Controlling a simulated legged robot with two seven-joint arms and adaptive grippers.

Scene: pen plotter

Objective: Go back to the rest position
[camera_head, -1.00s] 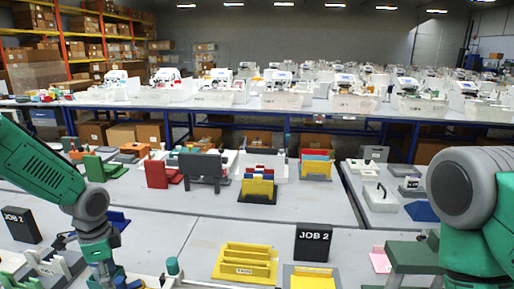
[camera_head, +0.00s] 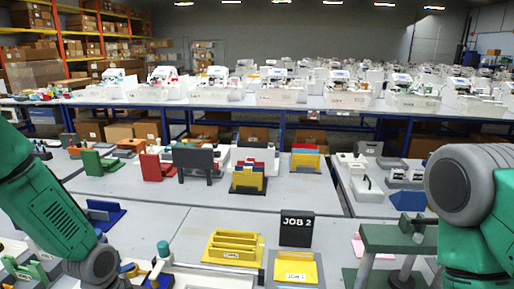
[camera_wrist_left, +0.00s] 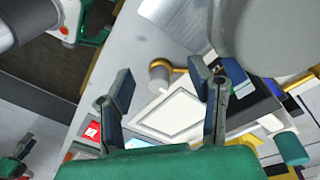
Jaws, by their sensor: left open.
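My left arm comes in from the left in the head view, and its hand is cut off by the bottom edge. In the left wrist view my left gripper (camera_wrist_left: 163,92) is open, with its two dark fingers wide apart and nothing between them held. My right arm shows as green and grey links at the right of the head view. Its gripper is not visible.
A yellow rack (camera_head: 233,247), a yellow tray (camera_head: 294,268) and a black JOB 2 sign (camera_head: 297,228) stand at the front. A dark green stand (camera_head: 396,238) is beside my right arm. Red (camera_head: 155,168) and dark (camera_head: 194,160) holders stand farther back. Bare table (camera_head: 185,222) lies between.

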